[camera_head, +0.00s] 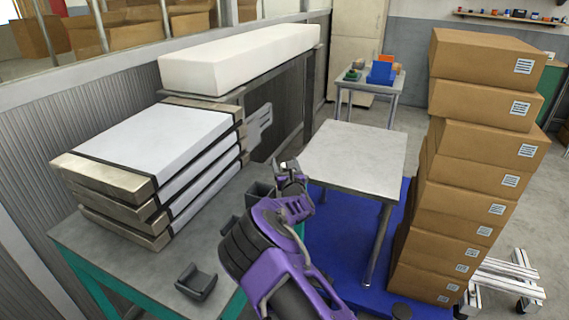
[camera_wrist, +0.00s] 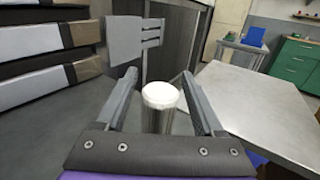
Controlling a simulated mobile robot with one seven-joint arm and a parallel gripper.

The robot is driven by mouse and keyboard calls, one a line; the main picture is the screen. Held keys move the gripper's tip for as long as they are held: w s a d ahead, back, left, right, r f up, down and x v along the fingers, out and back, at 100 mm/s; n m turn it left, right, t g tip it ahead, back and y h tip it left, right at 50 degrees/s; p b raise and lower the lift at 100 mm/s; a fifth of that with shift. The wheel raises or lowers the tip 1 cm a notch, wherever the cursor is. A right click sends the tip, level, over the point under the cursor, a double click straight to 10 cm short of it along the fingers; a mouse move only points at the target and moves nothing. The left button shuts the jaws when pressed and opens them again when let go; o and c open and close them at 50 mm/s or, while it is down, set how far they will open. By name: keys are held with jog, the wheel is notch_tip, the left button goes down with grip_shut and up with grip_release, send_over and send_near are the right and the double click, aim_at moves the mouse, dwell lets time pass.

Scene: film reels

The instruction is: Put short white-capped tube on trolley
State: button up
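The white-capped tube (camera_wrist: 160,97) stands upright between the fingers of my gripper (camera_wrist: 160,75) in the wrist view. Its round white cap is on top and its grey body drops behind the gripper's front edge, so its foot is hidden. A narrow gap shows on each side of the tube, and the fingers look open around it. In the head view my purple gripper (camera_head: 288,172) is at the right edge of the green-framed table, and the tube cannot be made out there. A grey-topped stand (camera_head: 355,150), possibly the trolley, is just right of my gripper; it also shows in the wrist view (camera_wrist: 265,105).
Stacked white-and-metal cases (camera_head: 150,150) fill the table's left part. Dark holders (camera_head: 197,282) sit near its front. A tall stack of cardboard boxes (camera_head: 470,180) stands right of the bare stand top. A small table (camera_head: 345,88) with coloured items is behind.

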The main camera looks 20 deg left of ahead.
jog(key=shift+r, duration=0.15)
jog(key=shift+s+d, duration=0.15)
jog(key=shift+s, duration=0.05)
jog(key=p+v, duration=0.2)
jog(key=v, duration=0.9)
jog(key=shift+s, duration=0.25)
